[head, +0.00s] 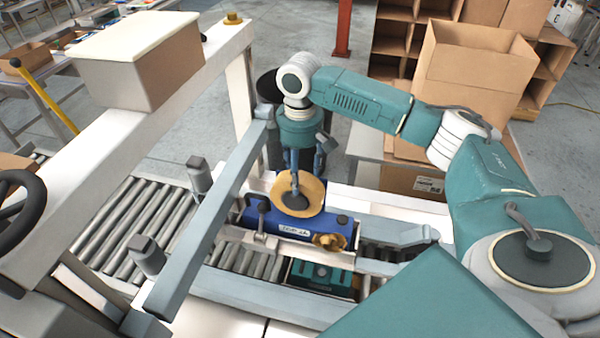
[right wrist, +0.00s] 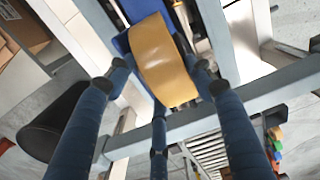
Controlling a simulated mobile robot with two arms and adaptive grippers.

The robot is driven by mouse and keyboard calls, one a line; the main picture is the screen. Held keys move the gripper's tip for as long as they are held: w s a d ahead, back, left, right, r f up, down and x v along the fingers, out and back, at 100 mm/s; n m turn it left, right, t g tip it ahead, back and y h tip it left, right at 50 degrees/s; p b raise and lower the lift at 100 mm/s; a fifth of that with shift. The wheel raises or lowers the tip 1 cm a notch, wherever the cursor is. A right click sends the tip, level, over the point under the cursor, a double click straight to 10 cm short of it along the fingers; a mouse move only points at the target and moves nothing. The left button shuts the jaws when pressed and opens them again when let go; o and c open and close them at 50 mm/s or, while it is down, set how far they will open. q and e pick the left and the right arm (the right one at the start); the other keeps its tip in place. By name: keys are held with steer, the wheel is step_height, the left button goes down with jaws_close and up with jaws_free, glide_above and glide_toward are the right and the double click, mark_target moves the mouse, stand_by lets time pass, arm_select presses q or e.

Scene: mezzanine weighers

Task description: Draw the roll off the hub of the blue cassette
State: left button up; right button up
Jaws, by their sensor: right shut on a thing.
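The blue cassette (head: 336,229) sits on the weigher frame in the head view, with a white label on its front. The tan roll (head: 311,192) is upright at its hub, with a dark centre (head: 294,203). My right gripper (head: 295,183) reaches down from above and is shut on the roll. In the right wrist view the roll (right wrist: 166,62) lies between the dark fingertips of my right gripper (right wrist: 163,66), with blue cassette (right wrist: 140,9) behind it. Whether the roll is still seated on the hub I cannot tell. My left gripper is out of view.
A small brass-coloured knob (head: 328,241) sits at the cassette's front right. A roller conveyor (head: 135,220) runs to the left, and a grey rail (head: 215,215) crosses close by. A teal unit (head: 318,276) is below. Cardboard boxes (head: 475,65) stand behind my right arm.

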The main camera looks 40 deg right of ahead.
steer(key=shift+r, duration=0.25)
steer(key=shift+a, duration=0.1)
stand_by(0.3)
steer(key=s+a, duration=0.5)
steer(key=a, duration=0.1)
steer(key=shift+s, duration=0.15)
stand_by(1.1)
steer(key=shift+a, duration=0.1)
stand_by(0.5)
